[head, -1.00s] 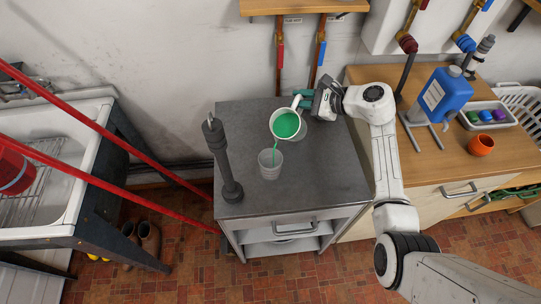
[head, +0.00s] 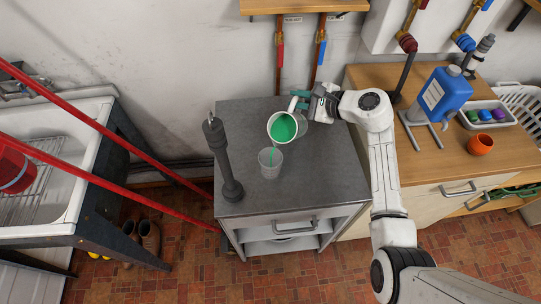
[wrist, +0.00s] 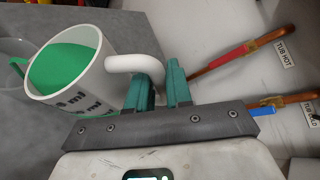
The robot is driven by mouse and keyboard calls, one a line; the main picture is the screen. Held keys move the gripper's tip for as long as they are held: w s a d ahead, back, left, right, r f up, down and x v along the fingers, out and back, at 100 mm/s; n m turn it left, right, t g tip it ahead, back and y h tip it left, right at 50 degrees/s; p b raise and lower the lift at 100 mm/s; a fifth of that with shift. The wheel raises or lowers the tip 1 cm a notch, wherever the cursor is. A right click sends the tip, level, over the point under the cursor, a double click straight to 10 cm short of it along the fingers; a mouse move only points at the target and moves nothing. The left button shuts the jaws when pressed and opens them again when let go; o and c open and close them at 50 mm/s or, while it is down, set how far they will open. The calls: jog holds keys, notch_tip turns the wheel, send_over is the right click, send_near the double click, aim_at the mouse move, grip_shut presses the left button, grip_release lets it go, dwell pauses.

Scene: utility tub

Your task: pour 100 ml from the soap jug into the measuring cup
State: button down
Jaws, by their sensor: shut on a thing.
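The white soap jug (head: 270,133) holds bright green liquid and is tilted to the left above the grey worktop. My gripper (head: 300,97) is shut on its handle; in the wrist view the teal fingers (wrist: 160,88) close around the white handle (wrist: 135,63). The clear measuring cup (head: 270,167) stands upright on the worktop, below the jug's lip. A thin green stream runs from the lip into the cup, and it also shows at the jug's left in the wrist view. The jug wall (wrist: 90,92) carries dark ml markings, partly cut off. The liquid level in the cup is too small to read.
A dark grey post (head: 224,165) stands on the worktop left of the cup. On the wooden counter at right are a blue canister (head: 446,92) on a stand, an orange cup (head: 480,145) and a tray. Red rails (head: 110,190) cross in front of the sink.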

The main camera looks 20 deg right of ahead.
aim_at(296, 98)
jog(key=shift+s+a+r+n+t+h, duration=0.25)
jog(key=shift+a+r+n, duration=0.1)
jog(key=shift+r, duration=0.2)
jog(key=shift+s+a+r+n+t+h, duration=0.15)
jog(key=shift+s+a+r+n+h, duration=0.1)
jog(key=shift+r+n, duration=0.2)
jog(key=shift+s+a+r+n+t+h, duration=0.2)
jog(key=shift+a+r+n, duration=0.1)
jog(key=shift+r, duration=0.3)
dwell(2.1)
jog(key=f, duration=0.1)
jog(key=w+d+f+m+y, duration=0.1)
jog(key=d+f+m+g, duration=0.1)
jog(key=shift+w+f, duration=0.1)
jog(key=shift+w, duration=0.15)
jog(key=shift+w+d+f+m+g+y, duration=0.4)
jog(key=shift+w+d+f+m+y, duration=0.1)
jog(key=shift+d+m, duration=0.2)
jog(key=shift+w+d+f+m+g+y+b, duration=0.25)
jog(key=shift+w+d+f+m+y+b, duration=0.5)
jog(key=shift+b, duration=0.95)
jog(key=shift+w+d+f+m+g+y+b, duration=0.4)
jog(key=shift+d+f+m+b, duration=0.45)
jog(key=shift+b, duration=0.85)
jog(key=shift+w+d+f+m+g+y+b, duration=0.15)
jog(key=shift+w+d+f+m+y+b, duration=0.7)
jog(key=shift+b, duration=0.85)
jog(key=shift+s+f+h, duration=0.15)
jog(key=shift+f+h, duration=0.05)
jog(key=shift+h, duration=0.1)
